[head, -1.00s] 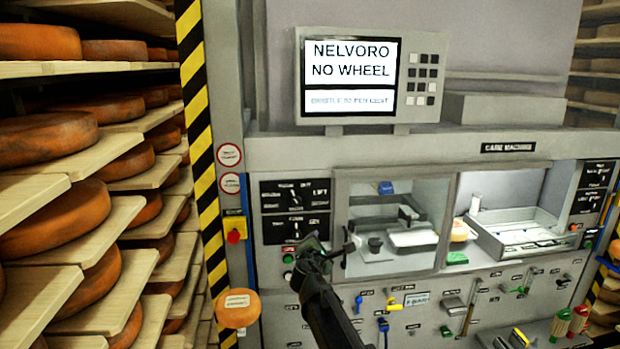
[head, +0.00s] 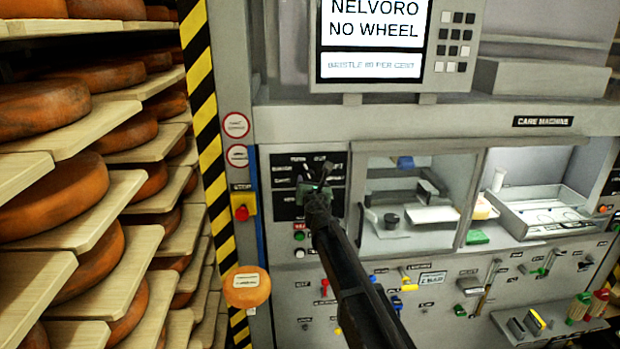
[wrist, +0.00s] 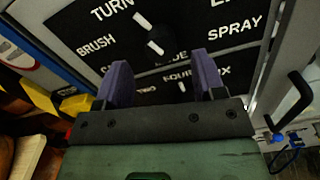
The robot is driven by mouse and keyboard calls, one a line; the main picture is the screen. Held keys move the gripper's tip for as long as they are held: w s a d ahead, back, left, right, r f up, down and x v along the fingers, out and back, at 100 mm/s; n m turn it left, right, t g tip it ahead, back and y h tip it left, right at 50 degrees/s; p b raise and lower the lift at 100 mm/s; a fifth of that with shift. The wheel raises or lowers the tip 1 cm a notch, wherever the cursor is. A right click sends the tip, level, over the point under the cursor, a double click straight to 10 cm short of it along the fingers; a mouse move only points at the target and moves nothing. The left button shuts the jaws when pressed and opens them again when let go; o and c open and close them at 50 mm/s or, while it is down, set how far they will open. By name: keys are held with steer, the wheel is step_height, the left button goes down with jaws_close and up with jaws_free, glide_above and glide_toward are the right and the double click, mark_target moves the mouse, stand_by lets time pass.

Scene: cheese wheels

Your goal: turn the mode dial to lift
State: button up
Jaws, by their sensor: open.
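The black mode dial (wrist: 155,40) shows in the wrist view, on a black panel (head: 283,197) left of the machine's window. White marks on the dial slant up and left toward the label TURN; SPRAY is at right and BRUSH at left. A label at the upper right is cut off after its first letter or so. My gripper (wrist: 163,72) is open, its two purple fingers apart, below the dial in the picture and not gripping it. In the head view my gripper (head: 318,180) covers part of the panel.
A second dial (wrist: 182,87) shows between my fingers. A black hooked handle (wrist: 292,100) stands out at right. A red button on a yellow box (head: 241,210) is left of the panel. Shelves of cheese wheels (head: 60,205) fill the left.

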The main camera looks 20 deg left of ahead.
mark_target(310, 177)
steer(key=x, duration=0.5)
steer(key=shift+c, duration=0.4)
steer(key=c, duration=0.8)
